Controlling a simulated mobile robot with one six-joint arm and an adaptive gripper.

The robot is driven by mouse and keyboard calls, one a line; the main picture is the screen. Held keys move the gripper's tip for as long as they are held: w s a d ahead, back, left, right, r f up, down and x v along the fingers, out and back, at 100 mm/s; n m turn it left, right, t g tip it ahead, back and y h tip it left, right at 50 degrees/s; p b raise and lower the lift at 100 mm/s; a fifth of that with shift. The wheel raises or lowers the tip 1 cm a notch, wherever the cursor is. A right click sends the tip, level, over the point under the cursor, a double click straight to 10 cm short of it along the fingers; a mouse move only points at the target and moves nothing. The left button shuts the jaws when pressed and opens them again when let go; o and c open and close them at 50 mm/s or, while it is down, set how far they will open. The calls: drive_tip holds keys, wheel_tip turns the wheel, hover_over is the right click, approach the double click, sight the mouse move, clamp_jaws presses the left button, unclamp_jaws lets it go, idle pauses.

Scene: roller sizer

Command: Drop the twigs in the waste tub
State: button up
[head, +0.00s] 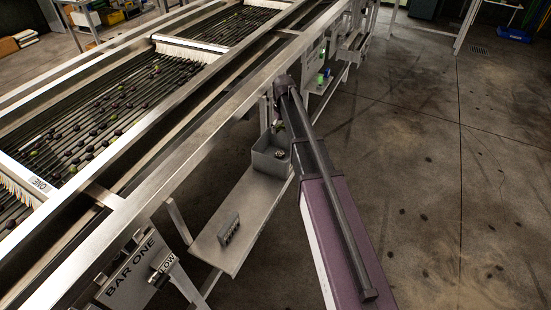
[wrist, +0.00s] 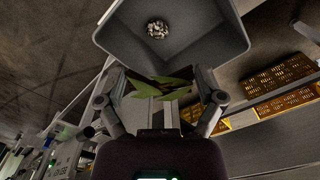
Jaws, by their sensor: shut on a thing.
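My gripper (wrist: 160,88) is shut on a leafy green twig (wrist: 170,82), held across between its two fingers. Dark parts of the bundle show behind the leaves; I cannot tell how many twigs there are. A grey square tub (wrist: 205,42) lies just beyond the fingertips in the wrist view, with a small heap of pale pebble-like bits on its floor. In the head view the tub (head: 268,164) stands on the far end of a metal shelf beside the sizer. There my gripper (head: 276,126) is small and dark near the tub, and the twig cannot be made out.
The sizer's metal frame (head: 190,130) runs along the left, with dark and green fruit (head: 95,130) on its rollers. A small grey block with dark slots (head: 229,230) stands on the shelf (head: 262,205). Yellow slotted trays (wrist: 285,73) show at right in the wrist view. Open floor lies right.

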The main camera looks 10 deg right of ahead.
drive_tip(key=shift+f, duration=0.15)
drive_tip(key=shift+f+b, duration=2.85)
drive_tip(key=shift+b, duration=0.15)
drive_tip(key=o, duration=0.5)
drive_tip(key=shift+o, duration=0.2)
drive_tip(key=s+r+m+p, duration=0.1)
drive_tip(key=s+r+p, duration=0.3)
drive_tip(key=s, duration=1)
drive_tip(key=s+r+m+p, duration=0.2)
drive_tip(key=s+r+p, duration=0.2)
drive_tip(key=s, duration=1)
drive_tip(key=shift+a, duration=0.45)
drive_tip(key=shift+s, duration=0.1)
